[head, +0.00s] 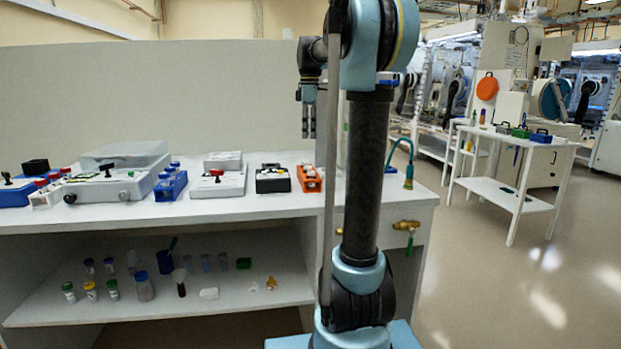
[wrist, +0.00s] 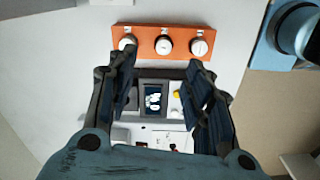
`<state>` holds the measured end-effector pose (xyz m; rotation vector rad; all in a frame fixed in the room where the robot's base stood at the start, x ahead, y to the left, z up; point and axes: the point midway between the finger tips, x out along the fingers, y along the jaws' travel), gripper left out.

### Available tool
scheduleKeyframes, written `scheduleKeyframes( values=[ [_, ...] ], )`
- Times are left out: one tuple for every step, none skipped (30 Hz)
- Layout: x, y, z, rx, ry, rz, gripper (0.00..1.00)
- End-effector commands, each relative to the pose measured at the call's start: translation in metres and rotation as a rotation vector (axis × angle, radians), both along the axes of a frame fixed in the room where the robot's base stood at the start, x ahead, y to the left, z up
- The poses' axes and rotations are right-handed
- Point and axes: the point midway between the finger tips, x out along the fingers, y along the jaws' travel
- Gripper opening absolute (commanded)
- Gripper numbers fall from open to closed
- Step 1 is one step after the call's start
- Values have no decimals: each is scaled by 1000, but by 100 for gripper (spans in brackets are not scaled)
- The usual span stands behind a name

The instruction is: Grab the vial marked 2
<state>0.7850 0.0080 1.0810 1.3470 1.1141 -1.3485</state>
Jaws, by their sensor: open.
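An orange rack (head: 309,186) stands on the bench top, right of a black box, in the head view. In the wrist view the same orange rack (wrist: 181,53) holds three white-capped vials in a row: a left vial (wrist: 128,43), a middle vial (wrist: 164,45) and a right vial (wrist: 198,46). Small marks show by the caps, too small to read, so I cannot tell which is vial 2. My gripper (head: 308,136) points down above the bench near the rack. In the wrist view my gripper (wrist: 160,72) is open, with nothing held between its fingers.
The black box (head: 272,185) with small white items sits beside the rack. Farther left are a grey device with a red knob (head: 217,186), a blue rack (head: 171,191) and a scale-like device (head: 110,189). The bench's right end has a teal tap (head: 408,178).

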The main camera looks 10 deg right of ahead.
Motion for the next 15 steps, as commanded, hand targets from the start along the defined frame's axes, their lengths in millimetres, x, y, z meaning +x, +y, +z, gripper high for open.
scheduleKeyframes(
  values=[
    [0,0,-9,0,0,0,46],
    [0,0,-15,0,0,0,46],
    [0,0,-22,0,0,-1,46],
    [0,0,-27,0,0,-1,46],
    [0,0,-33,0,0,-1,46],
    [0,-1,-39,0,0,-2,46],
    [0,-1,-45,0,0,-2,46],
    [0,-1,-49,0,0,-3,46],
    [0,-1,-55,0,0,-3,46],
    [0,-1,-59,0,0,-3,46],
    [0,-2,-62,0,0,-4,46],
    [0,-2,-66,0,0,-4,46],
    [0,-2,-69,0,0,-5,46],
    [0,-2,-71,0,0,-5,46],
    [-1,-3,-72,0,0,-5,46]
  ],
)
